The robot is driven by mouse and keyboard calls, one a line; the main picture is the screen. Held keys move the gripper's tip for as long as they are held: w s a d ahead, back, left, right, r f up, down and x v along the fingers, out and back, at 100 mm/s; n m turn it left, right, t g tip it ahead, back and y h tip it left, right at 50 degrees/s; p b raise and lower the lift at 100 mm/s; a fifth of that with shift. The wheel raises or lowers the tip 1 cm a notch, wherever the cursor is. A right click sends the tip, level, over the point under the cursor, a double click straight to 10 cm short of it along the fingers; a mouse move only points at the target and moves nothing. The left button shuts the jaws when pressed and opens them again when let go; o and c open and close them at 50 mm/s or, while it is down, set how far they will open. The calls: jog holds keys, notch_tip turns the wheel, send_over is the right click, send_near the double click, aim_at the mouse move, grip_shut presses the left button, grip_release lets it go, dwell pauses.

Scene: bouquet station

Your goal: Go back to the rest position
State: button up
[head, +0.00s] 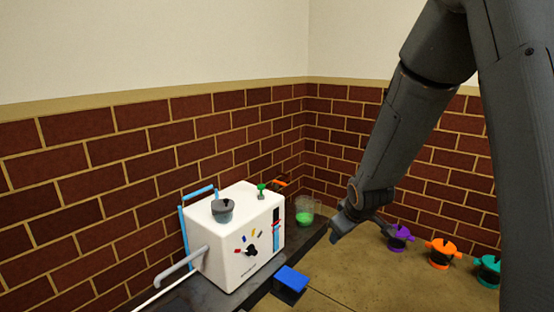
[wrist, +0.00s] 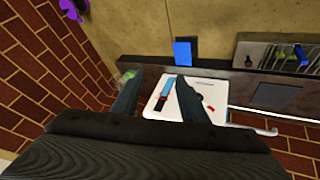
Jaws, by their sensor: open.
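My gripper (head: 347,226) is in the air above the counter in the head view, to the right of the white machine (head: 232,250). In the wrist view my gripper (wrist: 152,97) has its two dark fingers apart with nothing held between them. The white machine shows beyond and between the fingers there (wrist: 160,98). It has a dial, coloured marks and a grey cup on top. A clear beaker with green liquid (head: 305,216) stands behind the machine's right side; it is partly covered by a finger in the wrist view.
A blue block (head: 291,279) sits at the dark ledge in front of the machine. Purple (head: 400,236), orange (head: 441,252) and teal (head: 488,268) pots stand on the right along the brick wall. A tray with slender items (wrist: 275,53) shows in the wrist view. The tan surface between is clear.

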jog(key=s+r+m+g, duration=0.15)
jog(key=s+m, duration=0.25)
jog(key=s, duration=0.7)
jog(key=s+r+m+g, duration=0.1)
jog(key=s+m+g, duration=0.2)
jog(key=s, duration=0.8)
jog(key=s+a+r+n+g+y, duration=0.1)
jog(key=s+a+r+n, duration=0.25)
jog(key=s+a, duration=0.55)
jog(key=s+a+r+n+g+y, duration=0.1)
jog(key=s+a+r+n, duration=0.2)
jog(key=s+a+r, duration=0.55)
jog(key=w+d+r+m+h+p, duration=0.1)
jog(key=d+r+m+p, duration=0.2)
jog(key=d+r+p, duration=0.6)
jog(key=w+d+r+m+h+p, duration=0.1)
jog(key=d+r+m+p, duration=0.2)
jog(key=p, duration=2.2)
jog(key=d+r, duration=0.5)
jog(key=r, duration=0.4)
jog(key=shift+d+r, duration=0.4)
